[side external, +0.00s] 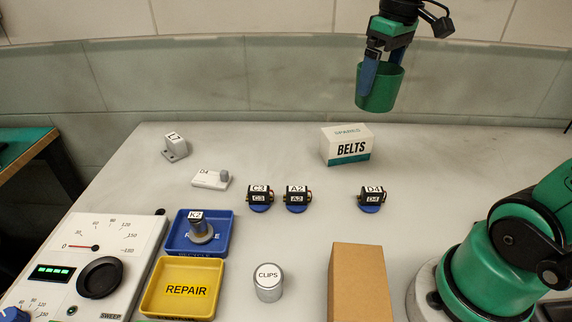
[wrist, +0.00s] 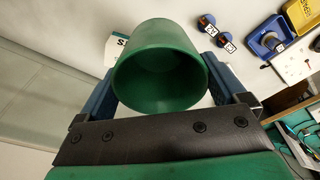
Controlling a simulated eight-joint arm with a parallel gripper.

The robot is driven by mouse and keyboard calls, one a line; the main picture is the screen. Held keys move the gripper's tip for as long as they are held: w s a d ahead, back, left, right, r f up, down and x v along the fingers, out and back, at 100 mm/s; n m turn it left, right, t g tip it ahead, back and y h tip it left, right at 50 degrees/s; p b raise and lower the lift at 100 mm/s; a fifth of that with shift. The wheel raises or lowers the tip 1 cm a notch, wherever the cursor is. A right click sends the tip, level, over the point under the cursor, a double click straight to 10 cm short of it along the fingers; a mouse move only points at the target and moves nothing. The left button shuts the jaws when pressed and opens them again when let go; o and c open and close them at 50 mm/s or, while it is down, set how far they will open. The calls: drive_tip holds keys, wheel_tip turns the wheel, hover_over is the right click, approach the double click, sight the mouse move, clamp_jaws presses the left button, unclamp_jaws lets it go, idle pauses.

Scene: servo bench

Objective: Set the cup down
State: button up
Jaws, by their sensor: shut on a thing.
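The green cup (side external: 379,92) is held in the air above the back edge of the bench, in the side view. It looks roughly upright there, a little tilted. My gripper (side external: 375,72) is shut on the cup, with a blue finger on its near side. In the wrist view the cup (wrist: 160,68) sits between the two blue fingers, and I look into its open mouth. It looks empty inside. The cup is clear of the bench top (side external: 300,150).
A BELTS box (side external: 346,146) stands below the cup. Servos C3 (side external: 260,197), A2 (side external: 297,197) and D4 (side external: 372,198) stand mid-bench. Blue (side external: 222,243) and yellow (side external: 155,300) trays, a CLIPS tin (side external: 268,284) and a cardboard block (side external: 360,283) are nearer. Bench right of BELTS is clear.

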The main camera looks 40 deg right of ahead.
drive_tip(key=w+a+n, duration=0.1)
drive_tip(key=a+n, duration=0.1)
drive_tip(key=a, duration=0.4)
wheel_tip(320, 180, down, 20)
drive_tip(key=shift+w, duration=0.1)
drive_tip(key=shift+f, duration=0.1)
idle(0.4)
drive_tip(key=o, duration=1)
